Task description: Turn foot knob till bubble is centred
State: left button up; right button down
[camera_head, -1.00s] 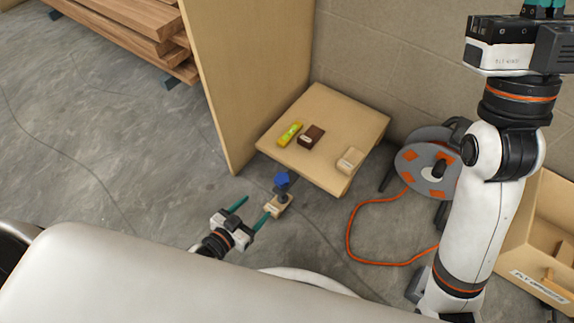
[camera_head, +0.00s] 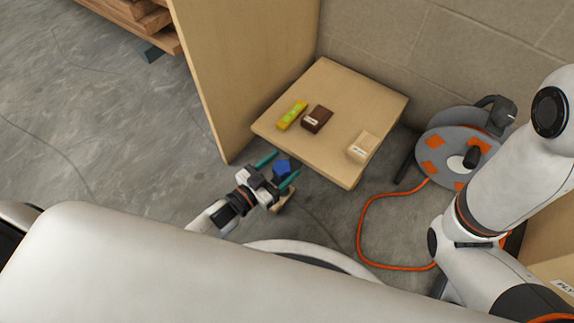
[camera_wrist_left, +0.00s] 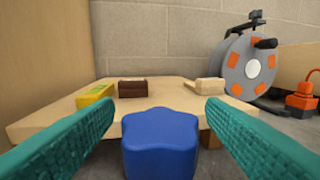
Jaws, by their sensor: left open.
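In the left wrist view the knob (camera_wrist_left: 160,143) sits between the two teal fingers, with a gap on each side. My left gripper (camera_head: 278,170) is open around the knob, fingers apart. A yellow-green spirit level (camera_head: 292,115) lies on the board's left part; its bubble is too small to read. It also shows in the left wrist view (camera_wrist_left: 95,95). My right arm is at the right; its gripper is out of view.
A cable reel (camera_head: 455,155) with an orange cable (camera_head: 362,235) lies right. Grey floor is open at left.

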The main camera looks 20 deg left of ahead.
pick_arm(q)
jog(key=shift+b+x, duration=0.3)
jog(key=shift+x, duration=0.85)
jog(key=c, duration=1)
